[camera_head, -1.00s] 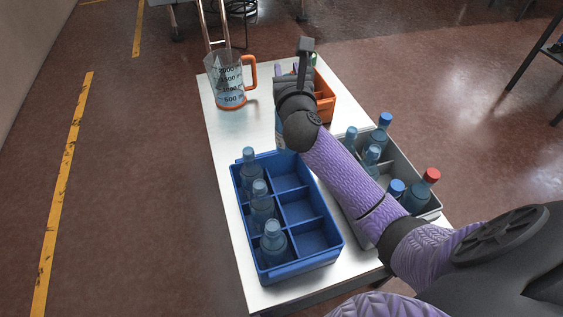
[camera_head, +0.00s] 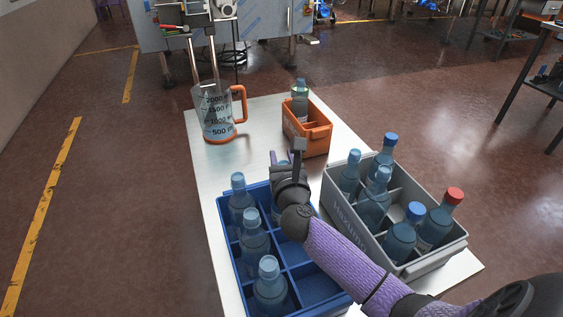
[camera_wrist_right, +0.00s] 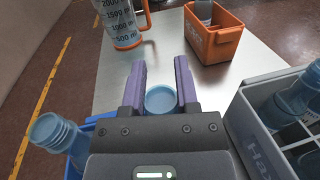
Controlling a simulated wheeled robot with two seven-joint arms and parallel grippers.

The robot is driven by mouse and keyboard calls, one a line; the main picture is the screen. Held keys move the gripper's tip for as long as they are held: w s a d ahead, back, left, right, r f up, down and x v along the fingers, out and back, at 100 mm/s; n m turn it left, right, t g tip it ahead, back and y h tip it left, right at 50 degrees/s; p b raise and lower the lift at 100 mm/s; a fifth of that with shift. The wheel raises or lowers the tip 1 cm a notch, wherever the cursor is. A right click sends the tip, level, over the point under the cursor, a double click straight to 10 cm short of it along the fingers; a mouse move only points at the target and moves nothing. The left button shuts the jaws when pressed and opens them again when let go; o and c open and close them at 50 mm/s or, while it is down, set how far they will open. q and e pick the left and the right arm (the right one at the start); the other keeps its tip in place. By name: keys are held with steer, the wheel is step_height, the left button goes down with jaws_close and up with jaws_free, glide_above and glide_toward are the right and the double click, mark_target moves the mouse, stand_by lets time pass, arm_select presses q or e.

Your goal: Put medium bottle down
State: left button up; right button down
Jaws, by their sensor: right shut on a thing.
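My right gripper (camera_head: 284,168) is at the far right part of the blue crate (camera_head: 316,287), fingers pointing away from me. It is shut on a bottle whose light blue cap (camera_wrist_right: 161,98) shows between the fingers in the right wrist view. My wrist hides most of this bottle in the head view, and I cannot tell whether its base touches the compartment floor. Three bottles with light blue caps stand in the crate's left column: far (camera_head: 240,203), middle (camera_head: 255,243) and near (camera_head: 269,289). My left gripper is not in view.
A grey crate (camera_head: 352,219) with several blue-capped bottles and one red-capped bottle (camera_head: 440,219) stands to the right. An orange box (camera_head: 303,141) with one bottle (camera_head: 300,103) and a measuring jug (camera_head: 217,119) stand at the back. The white table (camera_head: 205,165) is clear between jug and blue crate.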

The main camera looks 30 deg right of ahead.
steer(key=shift+f, duration=0.1)
steer(key=shift+c, duration=1.9)
jaws_free()
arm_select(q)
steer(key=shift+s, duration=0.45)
arm_select(e)
steer(key=shift+r, duration=0.25)
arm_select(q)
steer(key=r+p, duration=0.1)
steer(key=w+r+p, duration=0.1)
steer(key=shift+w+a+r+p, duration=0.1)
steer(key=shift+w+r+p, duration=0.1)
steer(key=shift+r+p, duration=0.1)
arm_select(e)
steer(key=v, duration=1.2)
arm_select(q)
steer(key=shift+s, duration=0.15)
